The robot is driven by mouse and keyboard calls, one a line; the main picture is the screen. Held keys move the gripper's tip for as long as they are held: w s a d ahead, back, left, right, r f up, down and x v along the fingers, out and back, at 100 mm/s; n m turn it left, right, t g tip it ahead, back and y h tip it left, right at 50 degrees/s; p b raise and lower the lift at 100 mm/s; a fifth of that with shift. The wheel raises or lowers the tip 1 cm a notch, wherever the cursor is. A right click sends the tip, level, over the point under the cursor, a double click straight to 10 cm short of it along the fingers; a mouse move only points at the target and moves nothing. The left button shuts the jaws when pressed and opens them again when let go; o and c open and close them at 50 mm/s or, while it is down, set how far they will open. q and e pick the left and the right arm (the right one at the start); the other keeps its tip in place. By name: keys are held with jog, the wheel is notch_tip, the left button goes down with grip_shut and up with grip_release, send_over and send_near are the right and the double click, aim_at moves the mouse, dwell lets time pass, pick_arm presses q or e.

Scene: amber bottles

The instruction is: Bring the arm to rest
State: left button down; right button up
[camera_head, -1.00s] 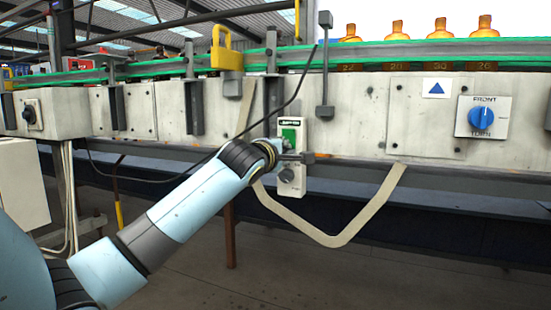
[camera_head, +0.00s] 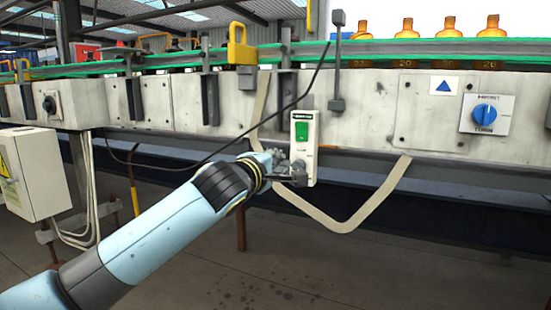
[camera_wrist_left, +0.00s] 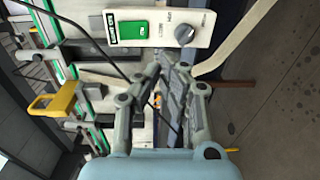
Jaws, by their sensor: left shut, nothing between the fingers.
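My left gripper (camera_head: 293,174) is shut and empty, at the end of my pale blue arm. In the head view it is in front of the lower part of a small white control box (camera_head: 304,125). The box has a green switch (camera_head: 302,131); its lower part is partly hidden by the gripper. In the left wrist view the box (camera_wrist_left: 150,32) lies sideways beyond the fingers (camera_wrist_left: 178,72), with the green switch (camera_wrist_left: 131,33) and a grey knob (camera_wrist_left: 184,34) in sight. A gap shows between fingers and box there. My right gripper is in neither view.
A conveyor with green rails (camera_head: 400,47) runs across, with amber bottles (camera_head: 447,27) on it. A panel with a blue knob (camera_head: 485,114) is at right. A beige strap (camera_head: 345,226) and black cable (camera_head: 215,158) hang near the arm.

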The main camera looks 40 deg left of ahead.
pick_arm(q)
jog(key=shift+s+d, duration=0.1)
jog(key=shift+s, duration=0.3)
